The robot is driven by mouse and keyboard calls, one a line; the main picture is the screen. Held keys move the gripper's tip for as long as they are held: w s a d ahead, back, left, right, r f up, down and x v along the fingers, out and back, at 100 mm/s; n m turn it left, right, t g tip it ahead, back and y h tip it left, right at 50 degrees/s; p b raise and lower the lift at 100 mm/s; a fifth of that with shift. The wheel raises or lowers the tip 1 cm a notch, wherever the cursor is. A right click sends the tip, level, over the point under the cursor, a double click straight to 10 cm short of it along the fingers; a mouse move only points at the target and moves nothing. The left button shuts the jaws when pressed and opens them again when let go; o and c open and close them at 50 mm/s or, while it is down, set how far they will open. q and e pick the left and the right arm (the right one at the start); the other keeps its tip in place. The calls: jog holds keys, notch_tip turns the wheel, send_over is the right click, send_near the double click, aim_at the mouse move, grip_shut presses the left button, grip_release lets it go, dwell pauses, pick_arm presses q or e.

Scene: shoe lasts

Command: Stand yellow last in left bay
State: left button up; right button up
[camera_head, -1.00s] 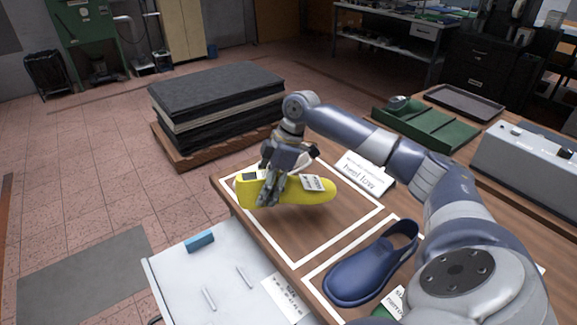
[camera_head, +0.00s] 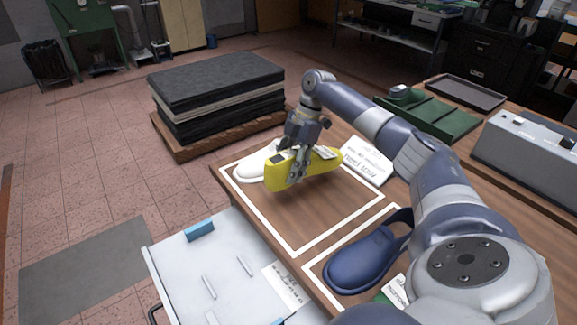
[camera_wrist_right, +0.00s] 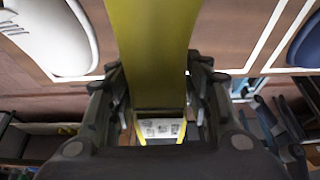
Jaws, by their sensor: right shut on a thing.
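The yellow last (camera_head: 310,172) is held by my right gripper (camera_head: 296,170) above the left bay (camera_head: 300,222), a white-outlined area on the wooden table. The last lies roughly level, its long side across the picture. In the right wrist view the yellow last (camera_wrist_right: 152,45) passes between the two fingers of my right gripper (camera_wrist_right: 158,90). A white last (camera_head: 253,166) lies at the far left corner of the left bay, partly hidden behind the yellow one; it also shows in the right wrist view (camera_wrist_right: 52,32). My left gripper is out of view.
A blue clog (camera_head: 365,258) rests in the neighbouring outlined bay. An open drawer (camera_head: 220,265) with small items juts out in front. A stack of dark sheets (camera_head: 215,95) stands beyond the table. The near part of the left bay is clear.

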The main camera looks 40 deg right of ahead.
jog(key=shift+f, duration=0.35)
jog(key=shift+f+b, duration=0.4)
jog(key=shift+f, duration=0.25)
jog(key=shift+f+b, duration=1)
jog(key=shift+f, duration=1.35)
jog(key=shift+f, duration=0.15)
jog(key=o, duration=1.6)
